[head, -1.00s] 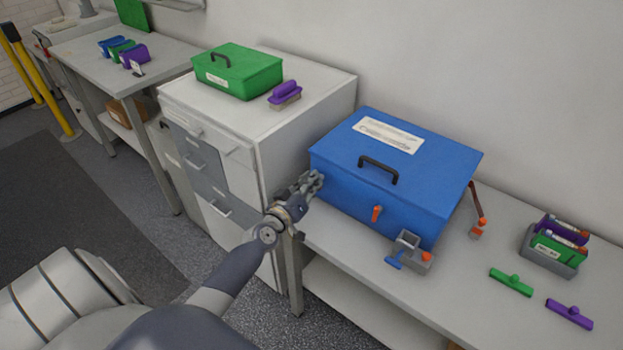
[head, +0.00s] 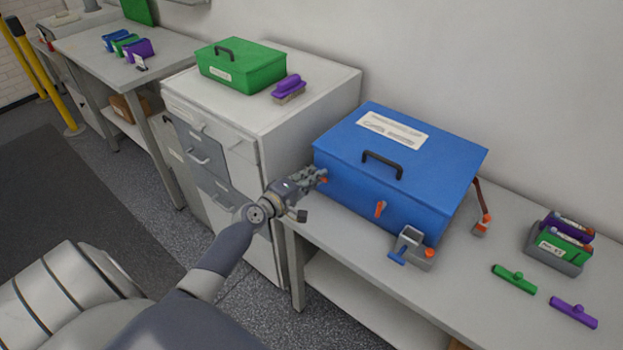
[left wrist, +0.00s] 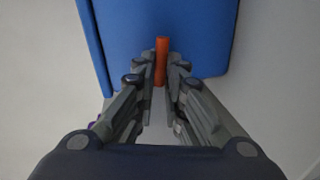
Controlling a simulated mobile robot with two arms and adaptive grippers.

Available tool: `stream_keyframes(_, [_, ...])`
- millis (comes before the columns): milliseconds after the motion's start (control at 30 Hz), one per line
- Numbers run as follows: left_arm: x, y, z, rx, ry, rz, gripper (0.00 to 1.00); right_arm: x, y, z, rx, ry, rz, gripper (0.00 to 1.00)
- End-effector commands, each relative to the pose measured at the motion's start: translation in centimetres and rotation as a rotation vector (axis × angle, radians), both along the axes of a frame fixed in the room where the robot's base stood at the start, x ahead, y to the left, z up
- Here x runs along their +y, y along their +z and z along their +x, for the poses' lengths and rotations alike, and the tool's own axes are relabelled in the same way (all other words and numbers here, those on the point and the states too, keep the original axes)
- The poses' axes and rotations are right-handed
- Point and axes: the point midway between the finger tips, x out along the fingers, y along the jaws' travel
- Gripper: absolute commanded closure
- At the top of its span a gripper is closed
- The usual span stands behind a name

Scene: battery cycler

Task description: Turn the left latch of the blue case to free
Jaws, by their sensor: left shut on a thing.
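The blue case (head: 345,190) stands closed on the bench, with a black handle on its lid. My left gripper (head: 321,176) is at the left end of the case's front. In the left wrist view my left gripper (left wrist: 161,82) is shut on the orange left latch (left wrist: 161,58), which stands upright in the picture against the blue case wall (left wrist: 205,40). In the head view only a small orange bit of this latch (head: 324,180) shows by the fingertips. A second orange latch (head: 380,209) sits further right on the front, slightly tilted. My right gripper is not in view.
A grey clamp-like piece with blue and orange parts (head: 408,246) stands before the case. An orange-ended strap (head: 482,222) is at its right side. A green holder (head: 514,280) and a purple one (head: 573,312) lie on the bench. A white cabinet (head: 262,150) stands left.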

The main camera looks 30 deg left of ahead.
Motion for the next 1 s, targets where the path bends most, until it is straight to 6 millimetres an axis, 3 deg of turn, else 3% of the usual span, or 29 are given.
stream_keyframes(333, [0.11, -0.25, -0.01, 0.011, 0.001, -0.128, 1.0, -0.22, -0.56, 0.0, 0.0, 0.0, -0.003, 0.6])
stream_keyframes(867, [0.08, -0.24, -0.02, 0.013, 0.0, -0.149, 1.0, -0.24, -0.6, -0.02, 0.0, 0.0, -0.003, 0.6])
stream_keyframes(900, [0.07, -0.23, -0.01, 0.013, 0.0, -0.149, 0.8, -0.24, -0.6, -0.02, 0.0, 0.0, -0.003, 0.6])
stream_keyframes(967, [0.07, -0.24, -0.02, 0.013, 0.0, -0.149, 0.69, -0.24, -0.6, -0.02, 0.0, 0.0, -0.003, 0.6])
stream_keyframes(1000, [0.08, -0.23, -0.02, 0.013, 0.0, -0.148, 0.69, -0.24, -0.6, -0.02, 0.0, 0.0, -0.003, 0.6])
